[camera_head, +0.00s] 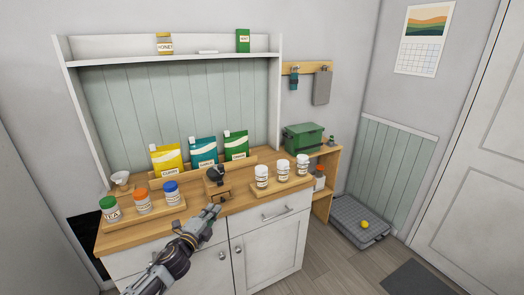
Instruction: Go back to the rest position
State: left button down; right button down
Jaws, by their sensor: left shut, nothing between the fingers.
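My left gripper (210,212) comes in from the bottom, its dark arm reaching up over the front edge of the wooden counter (237,199). Its fingers are shut with nothing between them. It is in front of a small wooden stand with a black rounded thing (215,175) on it; I cannot tell what that thing is. My right gripper is not in view.
Jars with green (109,208), orange (142,200) and blue (171,193) lids stand on a left tray. White-lidded jars (282,170) stand at right. Yellow (167,160), teal (203,152) and green (236,146) pouches stand behind. Open floor (312,265) lies right of the cabinet.

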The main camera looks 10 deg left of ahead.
pick_arm(q)
jog(key=s+a+f+n+g+y, duration=0.1)
jog(key=s+a+f+n+g, duration=0.15)
jog(key=f, duration=0.85)
jog(key=s+a+f+n+g+y, duration=0.1)
jog(key=s+a+f+n+g, duration=0.2)
jog(key=f, duration=0.9)
jog(key=s+a+f+n+g+y, duration=0.1)
jog(key=s+a+f+n, duration=0.2)
jog(key=f, duration=0.8)
jog(key=s+d+f+n+g+y, duration=0.1)
jog(key=s+f+n+g, duration=0.3)
jog(key=s+f, duration=1.25)
jog(key=s+d+f+n+g, duration=0.1)
jog(key=s+f, duration=0.4)
jog(key=s, duration=0.6)
jog(key=s+d+f+n+g, duration=0.2)
jog(key=s+f, duration=0.3)
jog(key=s, duration=0.6)
jog(key=s+d+f+n+g, duration=0.2)
jog(key=s+f, duration=0.4)
jog(key=s, duration=0.5)
jog(key=shift+s+d+g+h, duration=0.25)
jog(key=shift+d+g, duration=0.3)
jog(key=shift+d, duration=0.3)
